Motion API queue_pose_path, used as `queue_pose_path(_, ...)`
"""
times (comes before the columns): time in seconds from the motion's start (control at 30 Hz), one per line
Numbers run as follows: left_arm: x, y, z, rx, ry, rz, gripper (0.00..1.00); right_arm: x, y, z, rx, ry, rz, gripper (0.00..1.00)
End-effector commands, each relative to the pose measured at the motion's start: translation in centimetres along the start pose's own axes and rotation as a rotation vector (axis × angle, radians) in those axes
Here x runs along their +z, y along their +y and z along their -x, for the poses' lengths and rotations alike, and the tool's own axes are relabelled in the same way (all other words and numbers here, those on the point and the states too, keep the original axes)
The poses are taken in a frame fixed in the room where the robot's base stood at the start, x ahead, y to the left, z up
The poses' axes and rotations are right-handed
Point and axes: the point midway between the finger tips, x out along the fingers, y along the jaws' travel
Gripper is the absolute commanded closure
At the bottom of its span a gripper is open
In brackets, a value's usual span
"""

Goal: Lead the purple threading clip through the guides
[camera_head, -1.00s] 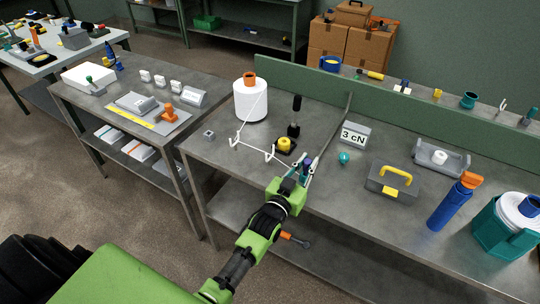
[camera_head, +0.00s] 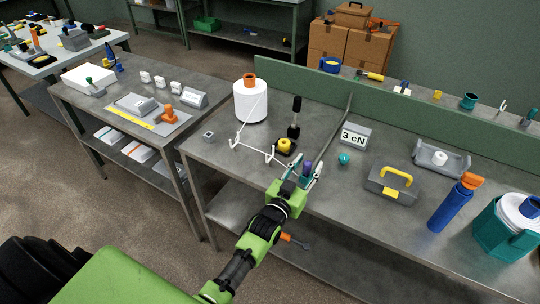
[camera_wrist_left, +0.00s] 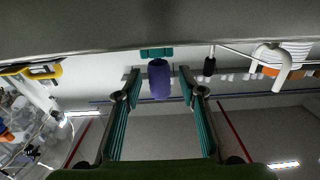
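The purple threading clip (camera_head: 307,169) stands near the table's front edge, at the end of a white yarn. My left gripper (camera_head: 309,165) is open around it, one finger on each side. In the left wrist view the purple clip (camera_wrist_left: 158,80) sits between the spread fingers, with gaps on both sides and a teal piece at one end. White hook-shaped guides (camera_head: 235,140) and (camera_head: 270,156) stand along the front edge, with the yarn running past them from the white cone (camera_head: 250,102). A guide close to the clip is partly hidden by my gripper. My right gripper is out of view.
A yellow-topped item (camera_head: 284,146) and a black-handled upright tool (camera_head: 295,118) stand behind the guides. A "3 cN" sign (camera_head: 354,136), teal ball (camera_head: 344,158) and grey toolbox (camera_head: 393,186) lie to the right. A green panel (camera_head: 400,120) runs along the back.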

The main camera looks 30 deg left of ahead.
Motion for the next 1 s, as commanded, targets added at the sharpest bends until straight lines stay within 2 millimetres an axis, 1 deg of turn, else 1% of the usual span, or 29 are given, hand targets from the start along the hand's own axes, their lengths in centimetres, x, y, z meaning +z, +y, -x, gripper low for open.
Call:
queue_pose_path(0.17,0.0,0.0,0.0,0.0,0.0,0.0,0.64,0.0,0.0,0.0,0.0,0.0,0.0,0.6)
queue_pose_path(0.27,0.0,0.0,0.1,0.0,-0.001,0.0,0.64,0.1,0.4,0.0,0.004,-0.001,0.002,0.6)
queue_pose_path(0.37,0.1,0.0,0.8,0.0,-0.002,0.0,0.64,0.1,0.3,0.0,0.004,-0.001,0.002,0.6)
queue_pose_path(0.47,0.2,0.0,2.3,0.0,-0.003,0.0,0.64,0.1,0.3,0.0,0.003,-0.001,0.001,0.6)
queue_pose_path(0.7,0.2,0.0,7.5,0.0,-0.003,0.0,0.64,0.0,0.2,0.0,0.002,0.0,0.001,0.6)
queue_pose_path(0.8,0.1,0.0,9.4,0.0,-0.003,0.0,0.64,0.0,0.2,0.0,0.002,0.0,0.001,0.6)
queue_pose_path(0.9,0.1,0.0,10.7,0.0,-0.002,0.0,0.64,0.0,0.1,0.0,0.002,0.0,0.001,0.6)
queue_pose_path(1.0,0.1,0.0,11.6,0.0,-0.001,0.0,0.64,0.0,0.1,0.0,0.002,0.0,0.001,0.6)
